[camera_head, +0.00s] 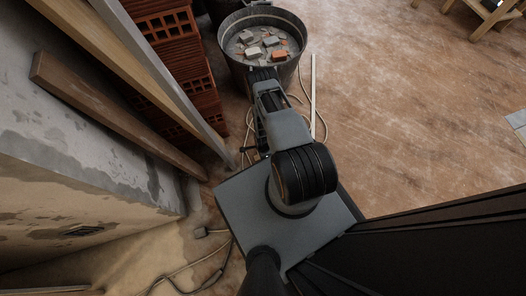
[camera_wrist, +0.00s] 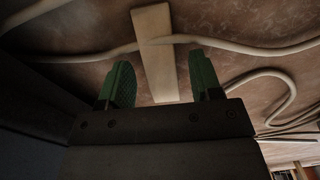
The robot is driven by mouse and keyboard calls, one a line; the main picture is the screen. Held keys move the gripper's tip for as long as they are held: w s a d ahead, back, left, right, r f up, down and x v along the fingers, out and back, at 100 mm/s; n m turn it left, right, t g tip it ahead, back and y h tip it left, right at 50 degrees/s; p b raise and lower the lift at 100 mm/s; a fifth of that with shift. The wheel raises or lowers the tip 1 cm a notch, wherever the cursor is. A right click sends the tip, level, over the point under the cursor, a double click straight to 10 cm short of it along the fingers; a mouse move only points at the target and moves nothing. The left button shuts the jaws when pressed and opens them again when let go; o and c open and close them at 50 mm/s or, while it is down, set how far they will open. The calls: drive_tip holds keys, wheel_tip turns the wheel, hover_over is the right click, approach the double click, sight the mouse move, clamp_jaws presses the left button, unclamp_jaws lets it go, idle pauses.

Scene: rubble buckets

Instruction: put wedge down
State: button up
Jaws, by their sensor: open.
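A pale, flat piece of wood, which looks like the wedge (camera_wrist: 156,65), shows in the wrist view. Its near end lies between the two green fingers of my gripper (camera_wrist: 160,85) in the picture. The fingers are open, with a visible gap on each side of the wood. The wood appears to be at floor level where a hose crosses its line; I cannot tell whether it rests on the hose. In the head view I cannot make out the wedge for certain, and my arm hides part of the floor there.
A dark bucket (camera_head: 227,53) with rubble pieces stands at the top of the head view. Red hollow bricks (camera_head: 180,65) are stacked left of it. A long pale strip (camera_head: 313,95) lies on the floor beside hoses. The floor at right (camera_head: 410,110) is mostly clear.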

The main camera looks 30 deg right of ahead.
drive_tip(key=w+a+r+n+t+p, duration=0.15)
drive_tip(key=w+r+n, duration=0.35)
drive_tip(key=r, duration=1.5)
drive_tip(key=w+r+n+p, duration=0.35)
drive_tip(key=w+r, duration=0.25)
drive_tip(key=r, duration=1.5)
drive_tip(key=s+a+r+n, duration=0.1)
drive_tip(key=s+r+n, duration=0.15)
drive_tip(key=r, duration=0.45)
drive_tip(key=s+a+r+n, duration=0.1)
drive_tip(key=a+r+n, duration=0.15)
drive_tip(key=r, duration=0.35)
drive_tip(key=s+a+r+n+t, duration=0.1)
drive_tip(key=s+a+r+n, duration=0.1)
drive_tip(key=s+r+n, duration=0.4)
drive_tip(key=s+r, duration=0.5)
drive_tip(key=shift+s+r+n+b, duration=0.15)
drive_tip(key=shift+s+n+b, duration=0.1)
drive_tip(key=shift+n+b, duration=0.1)
